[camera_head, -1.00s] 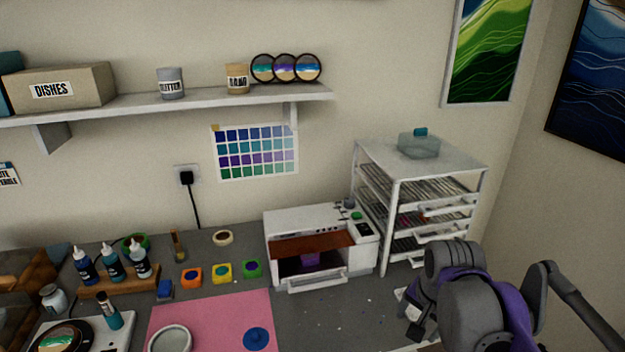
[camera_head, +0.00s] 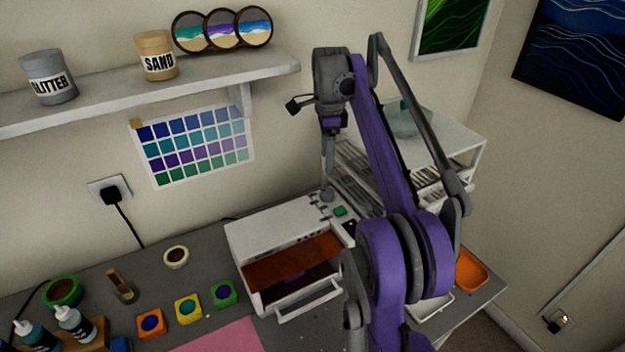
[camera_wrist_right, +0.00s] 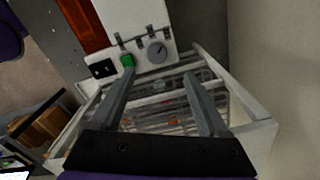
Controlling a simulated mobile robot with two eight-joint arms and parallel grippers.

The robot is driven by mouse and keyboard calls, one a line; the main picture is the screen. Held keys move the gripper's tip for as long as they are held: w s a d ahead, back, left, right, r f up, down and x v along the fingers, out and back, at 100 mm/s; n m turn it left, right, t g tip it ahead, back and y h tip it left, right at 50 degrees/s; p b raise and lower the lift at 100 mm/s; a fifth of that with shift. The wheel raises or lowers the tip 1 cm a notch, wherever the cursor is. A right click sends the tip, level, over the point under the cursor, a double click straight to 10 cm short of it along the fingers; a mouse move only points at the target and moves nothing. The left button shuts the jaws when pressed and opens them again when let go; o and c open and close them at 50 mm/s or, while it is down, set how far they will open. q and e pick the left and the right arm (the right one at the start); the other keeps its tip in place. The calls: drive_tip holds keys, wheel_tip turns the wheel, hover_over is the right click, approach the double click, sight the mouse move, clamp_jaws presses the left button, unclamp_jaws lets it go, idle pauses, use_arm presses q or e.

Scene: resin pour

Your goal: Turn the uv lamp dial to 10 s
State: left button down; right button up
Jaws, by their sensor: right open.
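The UV lamp (camera_head: 262,235) is a white box on the grey bench, with an orange-brown window and an open front holding something purple. Its grey round dial (camera_head: 327,195) sits on the top right, near a green button (camera_head: 340,211). The dial also shows in the wrist view (camera_wrist_right: 157,50), with a dark mark on its face; its setting is too small to read. My right gripper (camera_head: 328,182) points down just above the dial. In the wrist view its two fingers (camera_wrist_right: 158,76) are apart and empty, with the dial beyond their tips. My left gripper is out of view.
A white drying rack (camera_head: 455,150) with wire shelves stands right beside the lamp, partly behind my right arm. A shelf (camera_head: 200,91) hangs above. Small coloured pots and a pink mat (camera_head: 225,338) lie left and in front. An orange tray (camera_head: 470,270) is at right.

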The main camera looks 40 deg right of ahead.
sight(327, 191)
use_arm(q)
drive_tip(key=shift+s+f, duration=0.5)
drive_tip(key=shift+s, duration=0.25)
use_arm(e)
drive_tip(key=f, duration=0.1)
drive_tip(key=s+f, duration=0.1)
drive_tip(key=f, duration=0.1)
drive_tip(key=shift+s+f, duration=0.1)
use_arm(q)
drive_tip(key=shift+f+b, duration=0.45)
drive_tip(key=shift+b, duration=0.05)
use_arm(e)
drive_tip(key=f, duration=0.5)
drive_tip(key=shift+w+f, duration=0.3)
drive_tip(key=shift+f, duration=0.05)
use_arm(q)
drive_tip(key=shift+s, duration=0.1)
use_arm(e)
drive_tip(key=shift+f, duration=0.55)
clamp_jaws()
